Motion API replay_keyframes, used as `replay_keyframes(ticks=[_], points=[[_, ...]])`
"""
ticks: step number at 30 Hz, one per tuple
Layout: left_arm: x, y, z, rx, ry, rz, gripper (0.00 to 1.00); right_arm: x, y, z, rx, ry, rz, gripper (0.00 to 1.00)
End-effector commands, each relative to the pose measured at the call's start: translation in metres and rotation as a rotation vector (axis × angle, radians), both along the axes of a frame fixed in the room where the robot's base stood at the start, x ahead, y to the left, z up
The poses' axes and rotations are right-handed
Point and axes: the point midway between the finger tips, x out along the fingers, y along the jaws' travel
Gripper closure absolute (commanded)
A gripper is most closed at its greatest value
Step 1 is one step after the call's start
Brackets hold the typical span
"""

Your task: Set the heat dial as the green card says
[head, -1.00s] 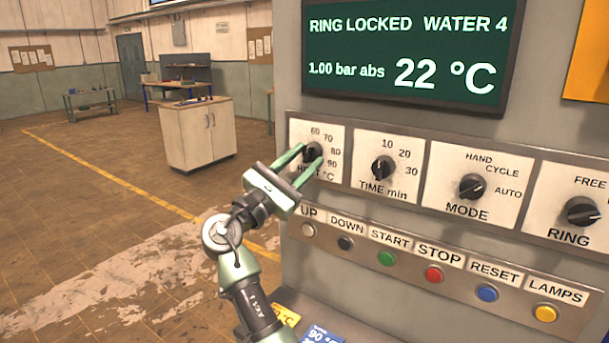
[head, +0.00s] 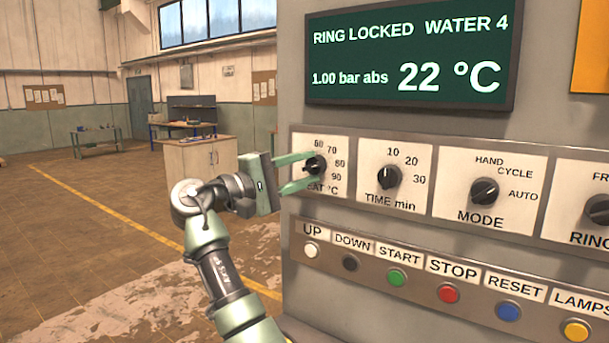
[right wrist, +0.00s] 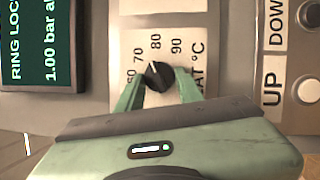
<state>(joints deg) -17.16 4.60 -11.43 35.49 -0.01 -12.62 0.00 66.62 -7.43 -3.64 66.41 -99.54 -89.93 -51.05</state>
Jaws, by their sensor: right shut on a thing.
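The heat dial (head: 316,167) is a black knob on a white plate marked 60 to 90 at the left end of the panel. My right gripper (head: 309,171) reaches it from the left, its green fingers shut on the knob from two sides. In the right wrist view the same knob (right wrist: 158,76) sits between the fingertips (right wrist: 159,90). Its white line points between 70 and 80, seemingly closer to 80; the exact setting is hard to tell. The green card is not in view. My left gripper is not in view.
The time dial (head: 388,176) and mode dial (head: 485,192) are to the right. Below is a strip of buttons, including the white UP button (head: 311,250). The display (head: 410,55) above reads 22 °C. Open floor and a cabinet (head: 200,163) lie to the left.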

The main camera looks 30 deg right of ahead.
Motion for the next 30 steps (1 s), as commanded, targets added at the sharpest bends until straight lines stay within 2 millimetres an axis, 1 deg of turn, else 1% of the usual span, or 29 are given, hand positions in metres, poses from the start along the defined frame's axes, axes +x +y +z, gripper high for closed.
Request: replay_keyframes(ticks=[6,12,29,30], points=[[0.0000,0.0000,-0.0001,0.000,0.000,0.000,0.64,0.0007,0.0005,0.0026,0.047,-0.117,0.003,1.00],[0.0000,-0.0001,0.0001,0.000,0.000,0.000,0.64,0.0010,0.0005,0.0030,0.071,-0.177,0.002,1.00],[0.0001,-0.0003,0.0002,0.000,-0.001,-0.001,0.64,0.0010,0.0005,0.0033,0.081,-0.201,0.003,1.00],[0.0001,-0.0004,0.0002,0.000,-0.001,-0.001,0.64,0.0010,0.0005,0.0033,0.081,-0.201,0.003,0.56]])
